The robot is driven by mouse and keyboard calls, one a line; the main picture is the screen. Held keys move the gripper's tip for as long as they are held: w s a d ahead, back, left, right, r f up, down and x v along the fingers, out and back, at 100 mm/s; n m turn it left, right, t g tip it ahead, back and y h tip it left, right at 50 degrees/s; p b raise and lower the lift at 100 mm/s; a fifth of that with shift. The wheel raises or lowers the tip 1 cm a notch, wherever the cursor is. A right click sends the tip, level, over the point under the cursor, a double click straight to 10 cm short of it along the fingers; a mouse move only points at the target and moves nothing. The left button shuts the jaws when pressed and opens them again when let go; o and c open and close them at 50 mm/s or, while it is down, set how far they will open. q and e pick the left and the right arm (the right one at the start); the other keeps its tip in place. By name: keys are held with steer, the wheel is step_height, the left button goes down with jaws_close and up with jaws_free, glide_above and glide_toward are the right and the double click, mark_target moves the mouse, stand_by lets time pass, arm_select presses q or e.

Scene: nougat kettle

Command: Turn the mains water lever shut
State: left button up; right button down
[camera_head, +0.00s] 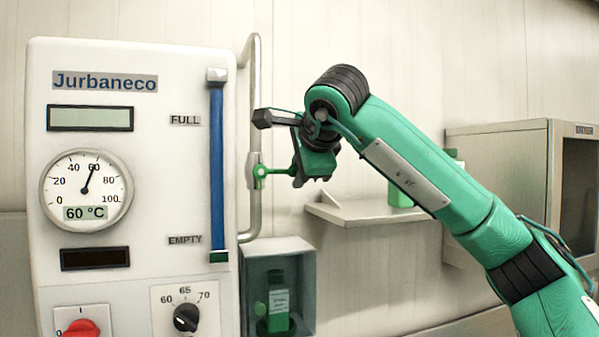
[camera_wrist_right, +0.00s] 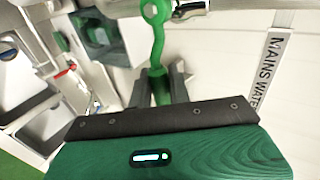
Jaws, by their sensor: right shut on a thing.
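The green mains water lever (camera_head: 272,171) sits on a pale vertical pipe (camera_head: 255,110) beside the kettle panel. In the head view the lever points right, across the pipe. My right gripper (camera_head: 294,170) is at the lever's free end. In the right wrist view the green lever (camera_wrist_right: 157,45) runs down from its ring-shaped hub to between the fingers of my right gripper (camera_wrist_right: 159,88), which is shut on its end. The fingertips are small and partly hidden in the head view. My left gripper is in neither view.
The white kettle panel (camera_head: 150,160) with gauge and knobs stands left of the pipe. A box with a green bottle (camera_head: 279,307) is below the lever. A shelf (camera_head: 350,212) and metal cabinet (camera_head: 500,150) are right. A "MAINS WATER" label (camera_wrist_right: 268,75) shows in the wrist view.

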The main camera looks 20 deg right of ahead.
steer(key=c, duration=1.4)
jaws_free()
steer(key=shift+a, duration=0.1)
steer(key=shift+o, duration=0.2)
steer(key=shift+s+r, duration=0.1)
steer(key=shift+s, duration=0.1)
steer(key=b+v, duration=0.5)
steer(key=v, duration=0.8)
steer(key=shift+b, duration=0.4)
steer(key=shift+s, duration=0.1)
